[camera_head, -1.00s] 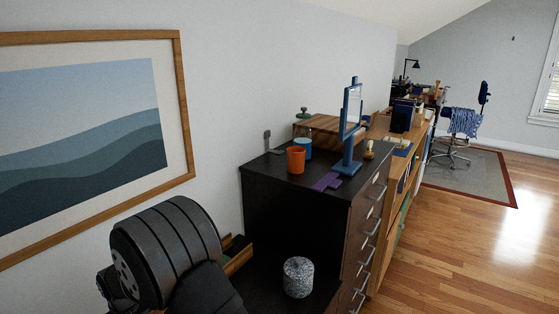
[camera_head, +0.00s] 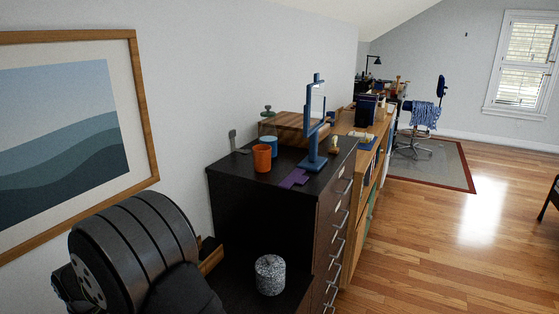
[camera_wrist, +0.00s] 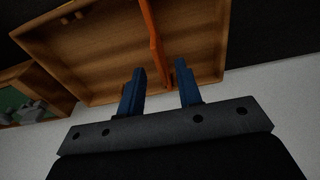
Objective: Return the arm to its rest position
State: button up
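My gripper (camera_wrist: 160,92) shows in the wrist view with two blue fingers spread apart and nothing between them. Beyond the fingertips is a wooden tray or box (camera_wrist: 95,55) with an orange divider (camera_wrist: 152,35); I cannot tell whether the fingers touch it. In the head view, dark rounded parts of my arm fill the lower left, and my gripper is hidden there.
A dark dresser (camera_head: 255,215) carries an orange cup (camera_head: 262,158), a blue cup (camera_head: 270,146), a blue-framed stand mirror (camera_head: 315,125) and a purple item (camera_head: 294,178). A speckled canister (camera_head: 270,275) stands on a lower dark surface near my arm. Wooden floor (camera_head: 420,240) is open at right.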

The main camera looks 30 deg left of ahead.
notch_tip(320, 180, up, 12)
jog(key=d, duration=0.1)
jog(key=f, duration=0.5)
jog(key=a+f, duration=0.1)
jog(key=f, duration=1)
jog(key=shift+a+f, duration=0.15)
jog(key=shift+a, duration=0.05)
jog(key=shift+a+f, duration=0.15)
jog(key=shift+r, duration=2.15)
jog(key=shift+o, duration=0.5)
jog(key=o, duration=1.4)
jog(key=w+d+r, duration=0.3)
jog(key=d+r, duration=0.1)
jog(key=d, duration=0.4)
jog(key=w+d+r+h, duration=0.1)
jog(key=w+d+r, duration=0.15)
jog(key=d, duration=0.55)
jog(key=w+d+r, duration=0.3)
jog(key=d+r, duration=0.2)
jog(key=d, duration=0.2)
jog(key=f, duration=1)
jog(key=shift+s+d+f, duration=0.1)
jog(key=shift+s+d, duration=0.05)
jog(key=shift+s, duration=0.05)
